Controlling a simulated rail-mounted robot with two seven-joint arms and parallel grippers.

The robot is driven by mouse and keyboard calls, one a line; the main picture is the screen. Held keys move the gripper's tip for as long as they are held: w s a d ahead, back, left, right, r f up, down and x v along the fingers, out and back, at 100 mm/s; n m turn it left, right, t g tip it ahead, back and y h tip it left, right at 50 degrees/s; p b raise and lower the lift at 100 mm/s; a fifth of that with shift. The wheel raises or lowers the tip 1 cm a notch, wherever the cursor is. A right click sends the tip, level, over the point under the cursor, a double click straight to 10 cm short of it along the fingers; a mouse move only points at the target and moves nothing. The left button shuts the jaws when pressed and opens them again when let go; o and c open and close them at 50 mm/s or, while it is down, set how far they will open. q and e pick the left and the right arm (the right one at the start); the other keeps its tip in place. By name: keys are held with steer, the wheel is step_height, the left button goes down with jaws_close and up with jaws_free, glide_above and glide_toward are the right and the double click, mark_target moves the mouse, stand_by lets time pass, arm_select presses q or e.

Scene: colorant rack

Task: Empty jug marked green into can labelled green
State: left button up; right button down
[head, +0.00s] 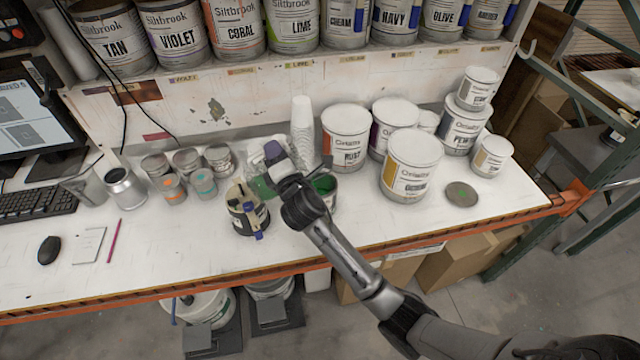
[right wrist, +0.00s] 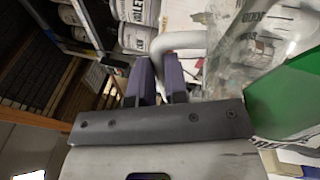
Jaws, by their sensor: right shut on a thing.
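My right gripper (head: 275,153) is shut on the handle (right wrist: 183,42) of a clear jug (right wrist: 228,62). The handle passes between its purple fingers (right wrist: 160,82). Green liquid (right wrist: 288,95) shows in the jug at the right of the right wrist view. In the head view the jug is mostly hidden by my gripper; a green part of it (head: 262,187) shows to the left of my wrist. An open can with green inside (head: 325,185) stands just right of my wrist, partly covered by it; its label is hidden. My left gripper is not in view.
A container with brushes (head: 248,215) stands close left of my gripper. Stacked white cups (head: 302,125) and large paint cans (head: 410,165) stand behind and right. A loose lid with a green spot (head: 461,192) lies right. Small tins (head: 187,163) stand left. The front table strip is clear.

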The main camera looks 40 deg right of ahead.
mark_target(294, 154)
steer(key=shift+d, duration=0.2)
stand_by(0.3)
steer(key=shift+s+d+f, duration=0.1)
steer(key=shift+d, duration=0.05)
steer(key=shift+d+f+m, duration=0.15)
steer(key=shift+d+m, duration=0.1)
steer(key=shift+m, duration=0.05)
stand_by(0.6)
steer(key=shift+s+d+f+b, duration=0.15)
steer(key=shift+d+b, duration=0.1)
steer(key=shift+b, duration=0.05)
stand_by(0.5)
steer(key=shift+d+f+m, duration=0.1)
steer(key=shift+d+m, duration=0.15)
steer(key=shift+m, duration=0.05)
stand_by(0.4)
steer(key=shift+s+d+f, duration=0.15)
steer(key=shift+d, duration=0.15)
stand_by(0.3)
steer(key=shift+s+d+f+m+h+b, duration=0.1)
steer(key=shift+d+f+m+h+b, duration=0.05)
steer(key=shift+d+m+h+b, duration=0.2)
stand_by(0.4)
steer(key=shift+d+m, duration=0.15)
steer(key=shift+m, duration=0.1)
stand_by(0.4)
steer(key=shift+s+d+r, duration=0.15)
steer(key=shift+d+r, duration=0.05)
steer(key=shift+d, duration=0.1)
stand_by(0.7)
